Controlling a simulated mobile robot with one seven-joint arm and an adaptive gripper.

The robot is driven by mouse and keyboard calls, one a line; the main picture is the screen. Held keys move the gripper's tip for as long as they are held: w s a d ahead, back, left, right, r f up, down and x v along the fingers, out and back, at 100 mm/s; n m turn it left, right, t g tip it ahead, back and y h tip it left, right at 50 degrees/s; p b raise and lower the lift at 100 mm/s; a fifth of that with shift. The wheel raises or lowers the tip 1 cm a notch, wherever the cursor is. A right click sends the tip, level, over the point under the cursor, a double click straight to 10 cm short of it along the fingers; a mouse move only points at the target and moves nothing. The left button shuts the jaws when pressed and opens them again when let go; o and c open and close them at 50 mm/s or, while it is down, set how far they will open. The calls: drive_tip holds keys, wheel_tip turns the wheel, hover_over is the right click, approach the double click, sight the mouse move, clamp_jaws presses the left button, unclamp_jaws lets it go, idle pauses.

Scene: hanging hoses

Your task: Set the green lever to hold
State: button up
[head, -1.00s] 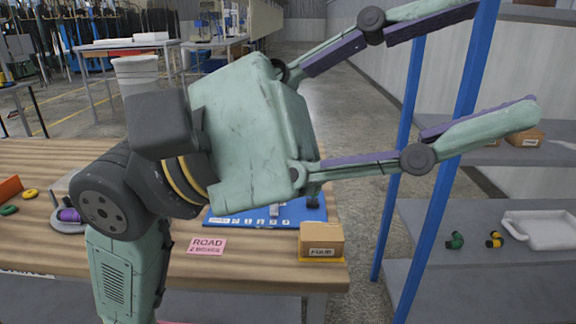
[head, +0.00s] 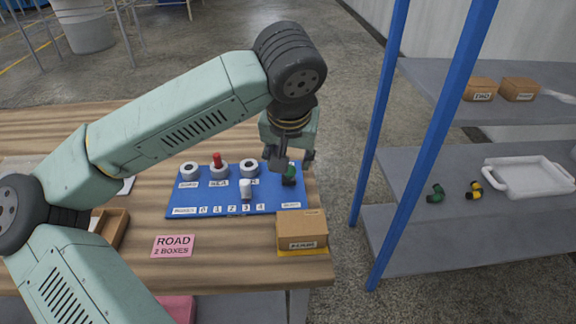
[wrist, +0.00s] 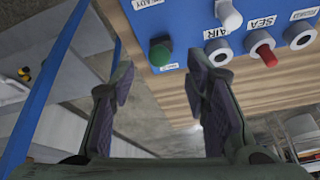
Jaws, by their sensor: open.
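The green lever (head: 290,174) stands at the right end of the blue panel (head: 225,201), partly hidden by my gripper in the head view. In the wrist view its round green top (wrist: 160,52) shows between and just beyond my fingertips. My gripper (head: 288,160) points down over the panel's right end. Its two purple-padded fingers (wrist: 163,82) are apart, with nothing held. A white label lies on each side of the lever; one reads READY (wrist: 148,4) in the wrist view, the other is too small to read.
The panel also has a white slider knob (head: 245,188) over a numbered row and several round sockets, one with a red peg (head: 217,160). A cardboard box (head: 301,230) stands at the table's front right corner. A blue shelf post (head: 435,140) rises to the right.

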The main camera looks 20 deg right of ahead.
sight(290, 168)
drive_tip(key=x, duration=0.6)
drive_tip(key=shift+w+d+f+p, duration=0.1)
drive_tip(key=shift+w+f+p, duration=0.1)
drive_tip(key=shift+p, duration=0.2)
clamp_jaws()
idle(0.4)
